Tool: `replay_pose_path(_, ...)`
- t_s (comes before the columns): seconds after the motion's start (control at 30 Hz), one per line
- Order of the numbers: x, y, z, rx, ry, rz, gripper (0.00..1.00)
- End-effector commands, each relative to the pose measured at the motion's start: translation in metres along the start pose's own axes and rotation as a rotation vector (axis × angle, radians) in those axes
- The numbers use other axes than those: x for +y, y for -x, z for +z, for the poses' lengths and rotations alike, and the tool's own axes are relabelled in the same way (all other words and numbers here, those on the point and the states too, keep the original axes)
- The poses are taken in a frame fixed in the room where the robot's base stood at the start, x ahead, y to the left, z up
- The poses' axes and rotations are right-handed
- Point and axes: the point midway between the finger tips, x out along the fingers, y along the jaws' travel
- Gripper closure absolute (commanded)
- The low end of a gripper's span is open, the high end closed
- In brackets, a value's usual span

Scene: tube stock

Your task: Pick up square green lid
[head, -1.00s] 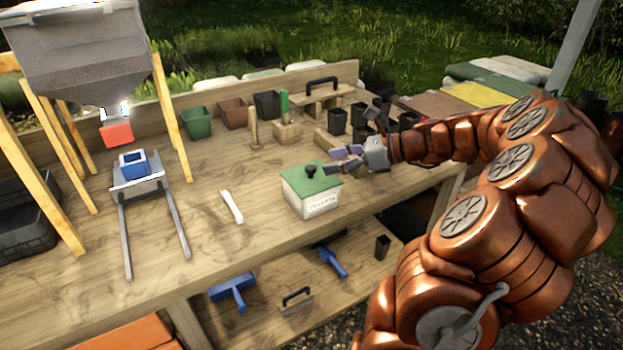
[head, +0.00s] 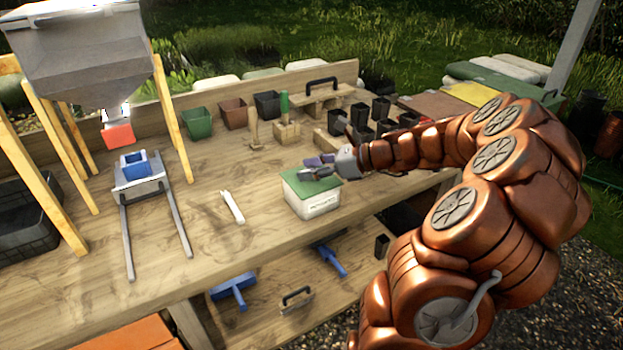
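The square green lid (head: 300,192) lies flat on a white box (head: 313,208) with dark lettering, near the middle of the wooden bench. My gripper (head: 310,168) reaches in from the right. Its fingers are over the back part of the lid, where they hide the lid's black knob. From this view I cannot tell whether the fingers touch the knob or are closed around it.
Several black pots (head: 360,115) stand behind my gripper. A wooden block with a green-handled tool (head: 286,130) stands behind the box.

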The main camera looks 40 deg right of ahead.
Motion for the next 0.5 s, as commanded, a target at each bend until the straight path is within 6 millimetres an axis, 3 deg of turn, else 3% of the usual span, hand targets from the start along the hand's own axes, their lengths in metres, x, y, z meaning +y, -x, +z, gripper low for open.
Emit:
replay_pose_path(0.03,0.0,0.0001,0.0,0.0,0.0,0.0,0.65)
replay_pose_path(0.37,0.0001,0.0002,0.0,0.0,0.0,0.0,0.99)
replay_pose_path(0.5,0.0001,0.0002,0.0001,0.0,0.0,0.0,1.0)
